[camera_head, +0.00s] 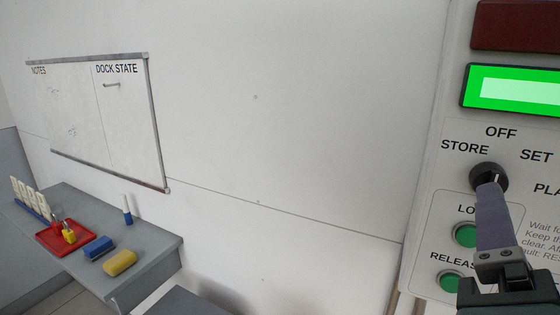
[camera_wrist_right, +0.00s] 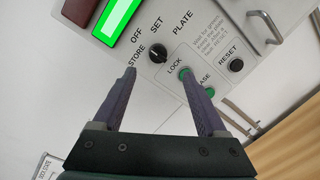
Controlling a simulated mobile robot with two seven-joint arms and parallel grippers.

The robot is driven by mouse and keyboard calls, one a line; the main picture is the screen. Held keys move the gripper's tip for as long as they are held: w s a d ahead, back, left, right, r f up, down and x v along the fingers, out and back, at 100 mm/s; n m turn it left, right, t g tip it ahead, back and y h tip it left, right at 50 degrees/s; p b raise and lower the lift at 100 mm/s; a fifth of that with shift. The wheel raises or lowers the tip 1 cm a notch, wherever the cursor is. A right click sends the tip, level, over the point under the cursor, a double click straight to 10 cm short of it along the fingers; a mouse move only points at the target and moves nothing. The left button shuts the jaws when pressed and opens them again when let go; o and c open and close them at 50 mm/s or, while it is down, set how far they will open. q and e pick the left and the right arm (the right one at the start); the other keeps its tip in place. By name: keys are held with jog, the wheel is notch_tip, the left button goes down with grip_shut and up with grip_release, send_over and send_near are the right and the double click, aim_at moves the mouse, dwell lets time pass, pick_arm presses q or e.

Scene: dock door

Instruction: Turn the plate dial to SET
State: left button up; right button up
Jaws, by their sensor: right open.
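The plate dial (camera_head: 488,177) is a round black knob on the light panel, with STORE, OFF and SET printed around it. A small pale mark shows on it, but I cannot tell surely which label it points to. In the right wrist view the dial (camera_wrist_right: 157,53) lies just beyond and between the two fingertips. My right gripper (camera_head: 491,188) covers the dial's lower part in the head view. In the wrist view this gripper (camera_wrist_right: 158,71) is open, with nothing between its purple-grey fingers. Contact with the dial cannot be made out. My left gripper is not in view.
Green LOCK (camera_head: 465,235) and RELEASE (camera_head: 450,281) buttons sit below the dial; a black RESET button (camera_wrist_right: 236,65) is nearby. A lit green display (camera_head: 512,88) is above. A whiteboard (camera_head: 128,125) and a grey bench (camera_head: 150,250) with small items are left.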

aim_at(484, 173)
jog(key=p+x, duration=0.4)
jog(key=x, duration=0.6)
jog(key=shift+p, duration=0.35)
jog(key=shift+a+r, duration=0.1)
jog(key=shift+a, duration=0.05)
grip_shut()
